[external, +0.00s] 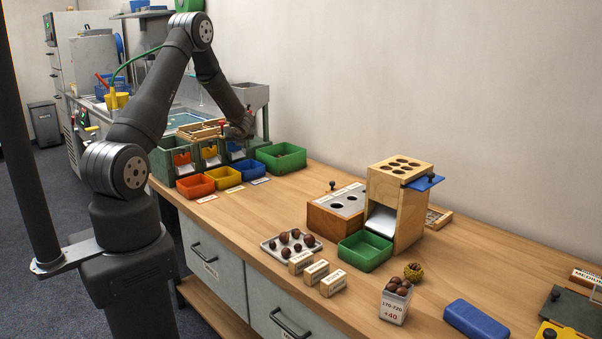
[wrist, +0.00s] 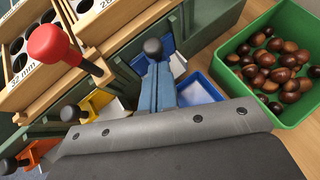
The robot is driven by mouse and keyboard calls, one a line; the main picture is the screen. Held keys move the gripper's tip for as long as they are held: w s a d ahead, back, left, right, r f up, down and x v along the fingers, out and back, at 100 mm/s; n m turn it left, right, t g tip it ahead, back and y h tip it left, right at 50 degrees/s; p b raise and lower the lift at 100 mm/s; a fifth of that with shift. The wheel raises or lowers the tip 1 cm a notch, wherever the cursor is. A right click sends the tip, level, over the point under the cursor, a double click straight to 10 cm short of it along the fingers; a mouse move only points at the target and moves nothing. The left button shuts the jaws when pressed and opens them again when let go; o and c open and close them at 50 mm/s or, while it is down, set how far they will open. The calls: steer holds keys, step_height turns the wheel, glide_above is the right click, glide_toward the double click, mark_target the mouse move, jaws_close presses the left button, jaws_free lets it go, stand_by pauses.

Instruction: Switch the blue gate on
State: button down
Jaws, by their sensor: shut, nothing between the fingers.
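The blue gate (wrist: 140,63) shows in the wrist view as a small blue piece with a black round knob (wrist: 153,47). It is at the front of the green sorter (external: 166,161), behind the blue bin (external: 254,168). My gripper (wrist: 157,68) is shut and empty; its two blue fingers lie side by side, tips close to the black knob. I cannot tell whether they touch it. The fingers hide part of the gate. In the external view my gripper (external: 240,128) is over the sorter's right end, and its tips are hard to make out.
A red knob (wrist: 51,43) stands up left of my fingers on the wooden sieve frame (wrist: 116,12). Yellow (wrist: 95,105) and orange (wrist: 40,152) gates have knobs too. A green bin (wrist: 262,30) with chestnuts stands at right. Bench space right of it is clear.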

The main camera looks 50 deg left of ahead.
step_height(320, 180, up, 4)
steer(key=shift+f, duration=0.1)
stand_by(0.4)
steer(key=s+d+r, duration=0.3)
steer(key=s+d, duration=0.2)
steer(key=d, duration=0.5)
steer(key=shift+s, duration=0.1)
stand_by(0.4)
